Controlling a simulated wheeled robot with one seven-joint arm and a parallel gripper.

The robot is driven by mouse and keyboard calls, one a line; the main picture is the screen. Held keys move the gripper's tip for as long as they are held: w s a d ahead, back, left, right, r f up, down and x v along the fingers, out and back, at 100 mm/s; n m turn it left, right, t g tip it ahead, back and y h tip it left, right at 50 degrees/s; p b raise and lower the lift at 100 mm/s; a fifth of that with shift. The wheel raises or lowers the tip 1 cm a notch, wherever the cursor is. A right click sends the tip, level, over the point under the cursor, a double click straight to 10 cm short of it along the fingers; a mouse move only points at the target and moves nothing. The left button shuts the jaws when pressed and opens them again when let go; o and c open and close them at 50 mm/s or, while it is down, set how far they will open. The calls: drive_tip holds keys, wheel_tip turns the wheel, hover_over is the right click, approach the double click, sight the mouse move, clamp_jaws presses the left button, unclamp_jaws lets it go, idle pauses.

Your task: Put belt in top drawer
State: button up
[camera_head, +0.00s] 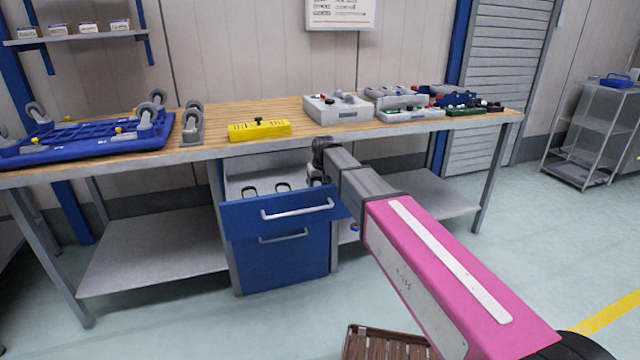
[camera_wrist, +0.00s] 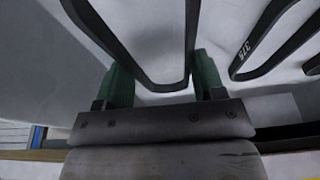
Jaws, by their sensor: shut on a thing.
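The top drawer (camera_head: 275,217) of the blue cabinet under the workbench is pulled open. Its light grey inside holds dark belt loops, including one at the left (camera_head: 248,191) and one in the middle (camera_head: 283,187). In the head view my arm reaches to the drawer's right end, and my fingertips cannot be made out clearly. In the wrist view the green fingers of my gripper (camera_wrist: 163,78) are shut on a black belt (camera_wrist: 133,53), at its rounded lower end. Another black belt (camera_wrist: 268,50), marked 375, lies to the right of it, apart from my fingers. The held belt's far end is out of view.
The lower drawer (camera_head: 284,262) is shut. On the wooden benchtop (camera_head: 215,139) are a blue wheeled frame (camera_head: 85,138), a yellow block (camera_head: 259,130) and grey control boxes (camera_head: 338,108). A brown slatted crate (camera_head: 380,343) stands on the floor in front. Floor is open at the right.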

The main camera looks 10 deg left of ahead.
drive_tip(key=shift+w+a+f+t+y, duration=0.1)
drive_tip(key=shift+w+f+t+y, duration=0.2)
drive_tip(key=shift+f, duration=0.35)
drive_tip(key=shift+w+a+f+t+y, duration=0.1)
drive_tip(key=shift+w+f+t, duration=0.25)
drive_tip(key=shift+f, duration=0.3)
drive_tip(key=o, duration=1)
drive_tip(key=shift+s, duration=0.15)
drive_tip(key=shift+r, duration=0.15)
drive_tip(key=shift+s+d+r, duration=0.1)
drive_tip(key=shift+r, duration=0.3)
drive_tip(key=shift+w+a+r, duration=0.35)
drive_tip(key=shift+w+r, duration=0.2)
drive_tip(key=shift+r, duration=0.15)
drive_tip(key=shift+w+a+r, duration=0.1)
drive_tip(key=shift+w+r, duration=0.1)
drive_tip(key=shift+r, duration=1.9)
